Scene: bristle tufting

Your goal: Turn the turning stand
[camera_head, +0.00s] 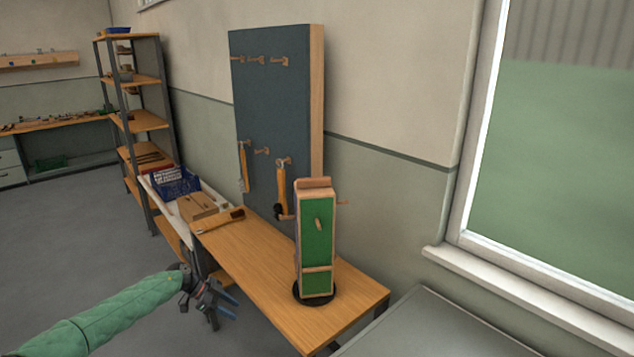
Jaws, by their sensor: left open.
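The turning stand is a tall wooden block with green faces (317,238), upright on a round black base (316,297) near the front right end of the wooden bench (262,262). Small wooden pegs stick out of its face and right side. My left gripper (222,302) is open and empty, left of the bench's front edge and apart from the stand. My green-sleeved left arm reaches in from the lower left. My right gripper is not in view.
A dark tool board (275,110) with hanging tools stands behind the bench. A brush-like tool (222,220), a wooden box (197,207) and a blue crate (174,182) lie at the far left end. A grey surface (430,325) is at right. The bench middle is clear.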

